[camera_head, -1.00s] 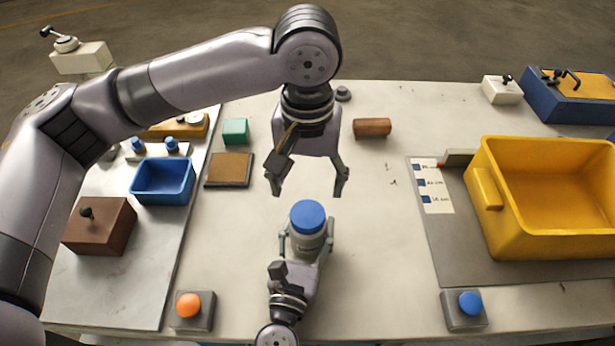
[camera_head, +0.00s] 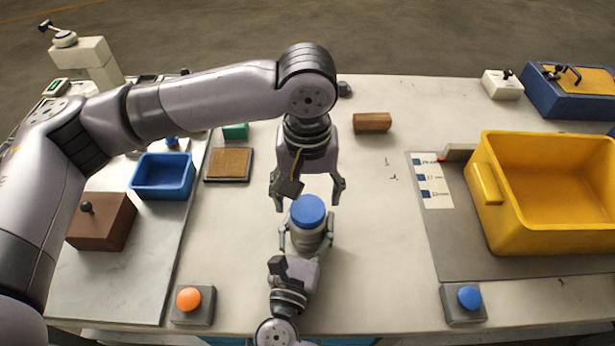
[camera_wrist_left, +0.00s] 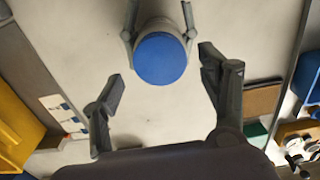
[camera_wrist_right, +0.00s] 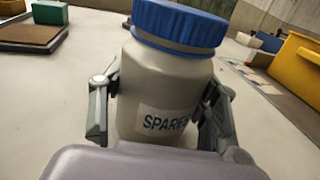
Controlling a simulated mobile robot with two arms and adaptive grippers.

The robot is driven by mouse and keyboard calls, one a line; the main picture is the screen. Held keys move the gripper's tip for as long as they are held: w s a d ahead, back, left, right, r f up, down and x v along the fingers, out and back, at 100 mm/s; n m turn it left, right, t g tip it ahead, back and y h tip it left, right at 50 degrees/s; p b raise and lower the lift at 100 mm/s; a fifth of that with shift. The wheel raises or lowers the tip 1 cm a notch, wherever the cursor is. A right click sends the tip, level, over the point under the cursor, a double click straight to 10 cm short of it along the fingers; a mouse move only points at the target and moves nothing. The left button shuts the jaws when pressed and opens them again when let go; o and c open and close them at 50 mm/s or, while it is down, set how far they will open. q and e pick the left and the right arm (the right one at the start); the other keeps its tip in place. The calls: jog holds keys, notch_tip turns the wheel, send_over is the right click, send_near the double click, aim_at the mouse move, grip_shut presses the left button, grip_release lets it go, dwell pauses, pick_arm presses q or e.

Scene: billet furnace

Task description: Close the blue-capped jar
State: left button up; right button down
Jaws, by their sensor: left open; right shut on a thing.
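The jar (camera_head: 308,238) stands upright near the middle of the table, grey-white with a blue cap (camera_head: 307,210) on top. In the right wrist view the jar (camera_wrist_right: 165,95) shows a label reading "SPARE" and the ridged blue cap (camera_wrist_right: 180,22). A thin grey band shows under the cap; whether the cap is screwed tight cannot be told. My right gripper (camera_head: 307,243) is shut on the jar's body from the near side. My left gripper (camera_head: 308,205) is open and empty, its fingers just beyond the cap. In the left wrist view the cap (camera_wrist_left: 160,58) lies ahead of the open fingers.
A yellow bin (camera_head: 550,195) stands at the right, a blue tray (camera_head: 163,177) and a brown box (camera_head: 101,221) at the left. A brown pad (camera_head: 229,164), a brown block (camera_head: 373,122), an orange button (camera_head: 189,299) and a blue button (camera_head: 469,298) are around clear table.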

aim_at(308, 225)
pick_arm(q)
jog(key=shift+f, duration=1.5)
